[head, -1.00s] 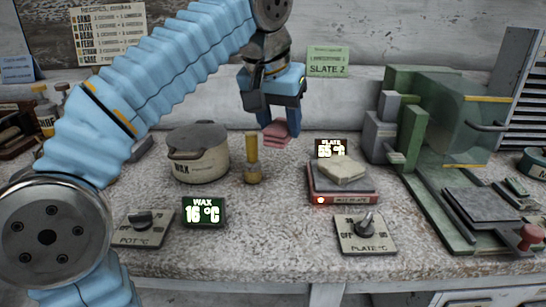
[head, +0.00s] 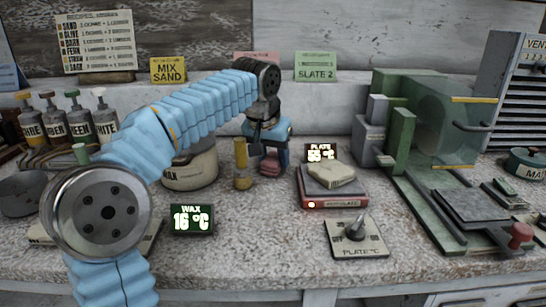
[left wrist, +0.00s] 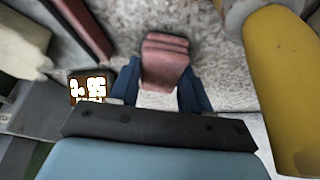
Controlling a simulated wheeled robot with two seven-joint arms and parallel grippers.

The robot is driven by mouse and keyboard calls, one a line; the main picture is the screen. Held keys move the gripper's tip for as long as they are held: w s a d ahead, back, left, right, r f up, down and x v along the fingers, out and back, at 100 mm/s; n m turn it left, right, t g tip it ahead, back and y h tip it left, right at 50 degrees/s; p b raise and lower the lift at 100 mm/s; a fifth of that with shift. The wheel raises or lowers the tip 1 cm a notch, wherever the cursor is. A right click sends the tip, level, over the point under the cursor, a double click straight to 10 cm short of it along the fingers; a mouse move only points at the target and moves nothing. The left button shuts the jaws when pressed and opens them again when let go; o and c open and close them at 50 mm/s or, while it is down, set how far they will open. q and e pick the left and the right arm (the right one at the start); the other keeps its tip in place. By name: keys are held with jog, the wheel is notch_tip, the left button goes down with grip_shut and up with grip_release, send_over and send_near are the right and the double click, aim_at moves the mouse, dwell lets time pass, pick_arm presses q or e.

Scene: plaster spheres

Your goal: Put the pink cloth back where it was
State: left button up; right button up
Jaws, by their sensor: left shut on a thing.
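The pink cloth (head: 271,166) is a small folded pad between the fingers of my left gripper (head: 272,158), right of the yellow-handled tool. In the left wrist view the cloth (left wrist: 165,62) sits between the blue fingertips of the gripper (left wrist: 160,85), which is shut on it. I cannot tell whether the cloth touches the bench. My right gripper is not in view.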

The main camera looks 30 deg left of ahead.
pick_arm(q)
jog(key=shift+r, duration=0.1)
jog(key=o, duration=1)
jog(key=shift+s+r, duration=0.1)
jog(key=shift+r, duration=0.15)
jog(key=p+v, duration=0.1)
jog(key=v, duration=1)
jog(key=shift+s+r, duration=0.15)
jog(key=shift+r, duration=0.05)
